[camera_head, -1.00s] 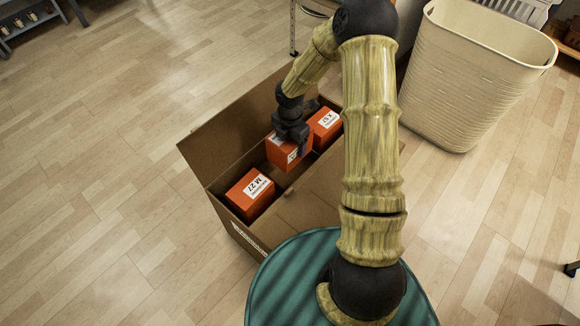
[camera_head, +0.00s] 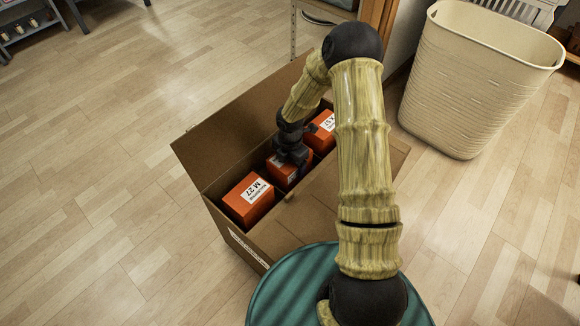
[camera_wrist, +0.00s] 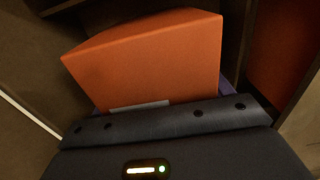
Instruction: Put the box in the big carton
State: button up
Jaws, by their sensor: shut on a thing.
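The big carton (camera_head: 222,218) is an open brown cardboard box on the floor with its flaps spread. My gripper (camera_head: 291,160) reaches down inside it, shut on an orange box (camera_head: 277,170) in the middle of the carton. The held box also fills the centre of the wrist view (camera_wrist: 155,58). My gripper covers part of its top, and I cannot tell whether its underside touches the carton's bottom. An orange box marked M 27 (camera_head: 246,200) sits at the near left end of the carton. Another orange box (camera_head: 322,130) sits at the far right end.
A cream bin (camera_head: 468,85) stands to the right of the carton. A metal shelf (camera_head: 30,22) is at the top left. The wooden floor (camera_head: 90,180) left of the carton is clear.

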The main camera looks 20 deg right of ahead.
jog(key=shift+f, duration=0.1)
jog(key=o, duration=1.3)
notch_tip(320, 180, up, 12)
jog(key=p, duration=0.7)
